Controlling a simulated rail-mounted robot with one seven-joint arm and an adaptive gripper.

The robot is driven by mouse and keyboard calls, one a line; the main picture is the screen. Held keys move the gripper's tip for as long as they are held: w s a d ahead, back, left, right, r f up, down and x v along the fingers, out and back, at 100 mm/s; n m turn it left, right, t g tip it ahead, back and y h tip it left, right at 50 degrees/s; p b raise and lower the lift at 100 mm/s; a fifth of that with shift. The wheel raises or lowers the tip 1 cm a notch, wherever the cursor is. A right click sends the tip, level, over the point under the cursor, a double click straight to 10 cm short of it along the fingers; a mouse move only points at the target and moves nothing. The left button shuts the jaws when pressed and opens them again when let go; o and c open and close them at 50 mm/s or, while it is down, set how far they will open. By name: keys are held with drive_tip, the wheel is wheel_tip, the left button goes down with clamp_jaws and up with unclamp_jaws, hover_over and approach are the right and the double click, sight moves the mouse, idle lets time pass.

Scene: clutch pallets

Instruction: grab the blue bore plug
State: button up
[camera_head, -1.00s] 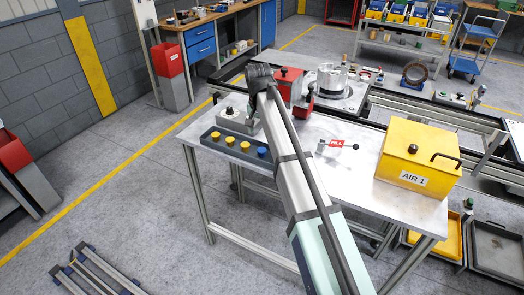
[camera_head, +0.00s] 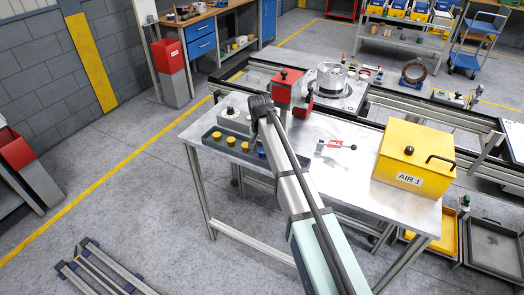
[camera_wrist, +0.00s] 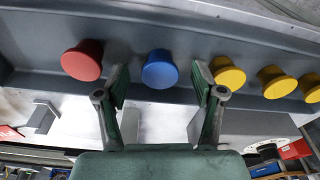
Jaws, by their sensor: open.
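The blue bore plug (camera_wrist: 160,70) shows its round cap in the wrist view, set in a grey tray (camera_wrist: 215,22). My gripper (camera_wrist: 161,82) is open, with one finger on each side of the blue cap in the picture. I see no contact with it. In the head view, only a bit of the blue plug (camera_head: 262,153) shows beside my arm, and my gripper is mostly hidden there.
A red plug (camera_wrist: 83,61) is left of the blue one in the wrist view, close to the left finger. Several yellow plugs (camera_wrist: 228,73) are to the right, the nearest close to the right finger. A yellow AIR 1 box (camera_head: 413,160) stands on the table's right side.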

drive_tip(key=shift+f, duration=0.25)
drive_tip(key=c, duration=1.1)
drive_tip(key=shift+o, duration=0.2)
drive_tip(key=shift+r, duration=0.1)
